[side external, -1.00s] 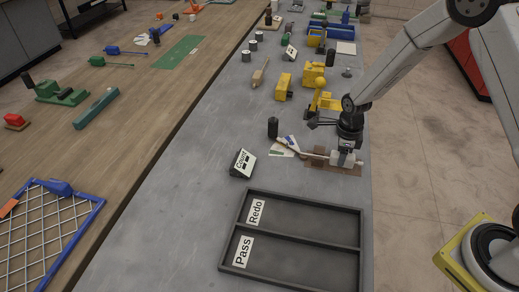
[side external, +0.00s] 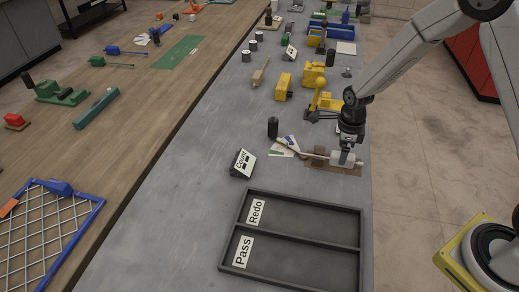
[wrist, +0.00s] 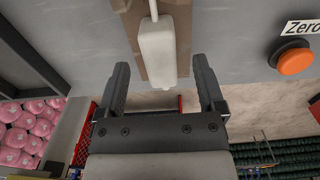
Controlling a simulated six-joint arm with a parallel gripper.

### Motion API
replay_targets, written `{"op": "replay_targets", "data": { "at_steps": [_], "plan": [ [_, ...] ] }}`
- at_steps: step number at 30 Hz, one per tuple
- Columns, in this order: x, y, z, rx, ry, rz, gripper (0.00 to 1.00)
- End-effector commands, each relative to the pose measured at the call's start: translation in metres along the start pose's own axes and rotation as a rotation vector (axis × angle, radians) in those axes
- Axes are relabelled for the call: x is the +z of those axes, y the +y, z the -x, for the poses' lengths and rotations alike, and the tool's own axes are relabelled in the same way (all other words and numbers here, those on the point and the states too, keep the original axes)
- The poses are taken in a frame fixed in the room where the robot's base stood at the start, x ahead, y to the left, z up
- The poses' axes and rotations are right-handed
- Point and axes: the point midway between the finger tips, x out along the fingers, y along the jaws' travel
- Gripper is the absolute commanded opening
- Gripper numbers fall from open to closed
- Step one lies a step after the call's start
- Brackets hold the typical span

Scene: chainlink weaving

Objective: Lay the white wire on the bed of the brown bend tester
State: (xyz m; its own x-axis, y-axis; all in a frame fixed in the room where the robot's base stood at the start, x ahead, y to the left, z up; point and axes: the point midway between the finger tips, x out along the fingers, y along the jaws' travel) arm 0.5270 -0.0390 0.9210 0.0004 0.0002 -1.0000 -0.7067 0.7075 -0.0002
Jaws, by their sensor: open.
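The white wire ends in a thick white block (side external: 340,158), which also shows in the wrist view (wrist: 157,50). Its thin part (side external: 313,155) runs left towards some cards. The block lies over the flat brown bend tester (side external: 346,170), whose brown surface shows beside it in the wrist view (wrist: 133,28). I cannot tell whether the wire touches the bed along its whole length. My gripper (wrist: 160,66) is open, its fingers apart on either side of the block's near end, with gaps. In the side view my gripper (side external: 346,153) is just above the block.
A dark two-part tray marked Redo and Pass (side external: 292,232) lies in front. A Count box (side external: 243,162), a black cylinder (side external: 272,128) and cards (side external: 287,146) are to the left. Yellow tools (side external: 322,100) stand behind. An orange Zero button (wrist: 295,61) is at right in the wrist view.

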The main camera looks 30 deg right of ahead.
Motion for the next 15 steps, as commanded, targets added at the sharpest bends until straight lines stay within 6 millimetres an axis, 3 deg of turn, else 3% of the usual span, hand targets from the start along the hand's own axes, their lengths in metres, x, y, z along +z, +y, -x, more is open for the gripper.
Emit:
{"op": "replay_targets", "data": {
  "at_steps": [9,15],
  "plan": [
    [0.000,-0.001,0.038,-0.003,-0.002,0.000,0.88],
    [0.000,0.000,0.052,-0.001,-0.001,0.000,0.88]
  ]
}}
